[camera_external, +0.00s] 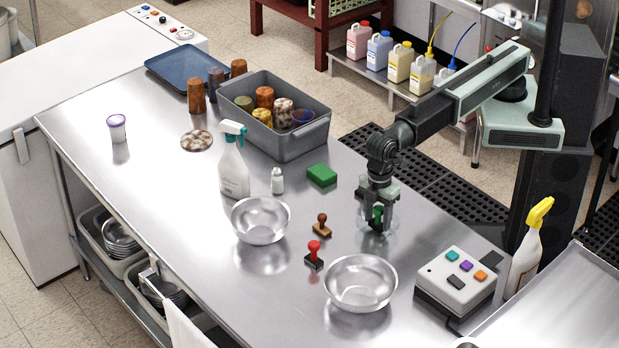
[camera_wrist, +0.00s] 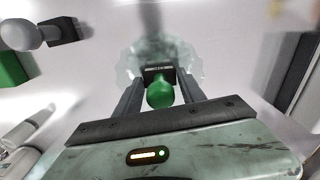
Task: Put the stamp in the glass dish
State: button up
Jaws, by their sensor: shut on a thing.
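My gripper (camera_external: 378,203) points down over the right part of the steel table and is shut on a stamp with a green knob handle (camera_external: 377,216). In the wrist view the green handle (camera_wrist: 160,93) sits between the two fingers of my gripper (camera_wrist: 159,82), with a dark block at its far end. The clear glass dish (camera_external: 390,229) is directly under and around the stamp; its scalloped rim also shows in the wrist view (camera_wrist: 188,57). I cannot tell whether the stamp touches the dish's bottom.
A red-handled stamp (camera_external: 314,254), a brown-handled stamp (camera_external: 321,225) and two steel bowls (camera_external: 361,283) (camera_external: 261,220) stand to the left and front. A green sponge (camera_external: 321,175) lies behind left. A button box (camera_external: 455,280) is at the right front. A grey bin (camera_external: 300,140) stands farther back.

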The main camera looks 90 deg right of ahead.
aim_at(379, 208)
jog(key=o, duration=1.4)
jog(key=shift+r, duration=0.15)
notch_tip(379, 208, up, 7)
jog(key=p, duration=0.7)
jog(key=shift+r, duration=0.15)
jog(key=shift+f, duration=0.25)
jog(key=w+d+r+m+p, duration=0.1)
jog(key=w+d+m, duration=0.15)
jog(key=d, duration=0.75)
jog(key=w+d+r+m+p, duration=0.15)
jog(key=w+d, duration=0.25)
jog(key=d, duration=0.7)
jog(key=w+d+m, duration=0.3)
jog(key=w+d, duration=0.1)
jog(key=d, duration=0.6)
jog(key=d+m, duration=0.1)
jog(key=d, duration=0.6)
jog(key=s+d+r+m+p, duration=0.1)
jog(key=d, duration=0.6)
jog(key=d+m, duration=0.1)
jog(key=d, duration=0.6)
jog(key=shift+s+d+r+m, duration=0.15)
jog(key=shift+d+r+m, duration=0.05)
jog(key=shift+r+m, duration=0.1)
